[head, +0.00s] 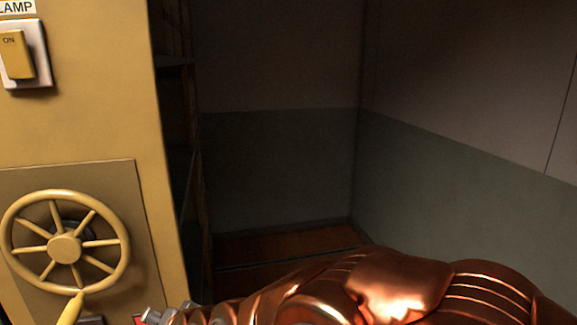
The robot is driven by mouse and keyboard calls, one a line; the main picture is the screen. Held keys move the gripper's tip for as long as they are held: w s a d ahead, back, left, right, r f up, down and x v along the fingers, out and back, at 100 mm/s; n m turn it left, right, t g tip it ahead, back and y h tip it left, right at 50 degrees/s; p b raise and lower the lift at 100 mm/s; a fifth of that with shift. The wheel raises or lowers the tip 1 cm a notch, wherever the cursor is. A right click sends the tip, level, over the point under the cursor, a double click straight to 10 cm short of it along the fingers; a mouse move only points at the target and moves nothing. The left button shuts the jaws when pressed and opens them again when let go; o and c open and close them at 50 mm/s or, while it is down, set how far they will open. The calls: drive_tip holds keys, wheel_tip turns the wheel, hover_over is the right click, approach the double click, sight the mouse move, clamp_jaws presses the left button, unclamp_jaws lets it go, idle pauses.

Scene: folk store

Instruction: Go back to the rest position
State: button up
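My copper arm lies across the bottom right of the head view, reaching left along the lower edge. Small grey metal parts with a bit of red show at its left end, cut off by the frame edge. I cannot tell whether they belong to my gripper. No gripper fingers can be made out, and nothing is seen held.
A yellow panel (95,110) stands at left. It bears a lamp switch (17,55) marked ON and a yellow spoked wheel (64,247) with a handle at its foot. Dark shelving (178,130) stands beside it. A dim, empty corner with brown floor (285,242) lies beyond.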

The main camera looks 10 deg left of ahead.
drive_tip(key=s+d+f+n+g+h, duration=0.1)
drive_tip(key=d+f+g+h, duration=0.15)
drive_tip(key=d, duration=1.25)
drive_tip(key=s+d+f+g+h, duration=0.1)
drive_tip(key=d+h, duration=0.2)
drive_tip(key=d, duration=1.2)
drive_tip(key=s+d+m+g+h, duration=0.1)
drive_tip(key=s+d+g+h, duration=0.35)
drive_tip(key=s+d, duration=1.4)
wheel_tip(320, 180, up, 14)
drive_tip(key=w+y+p, duration=0.1)
drive_tip(key=w+p, duration=0.1)
drive_tip(key=p, duration=1.1)
drive_tip(key=shift+w+d, duration=0.15)
drive_tip(key=shift+d, duration=0.3)
drive_tip(key=shift+f, duration=0.1)
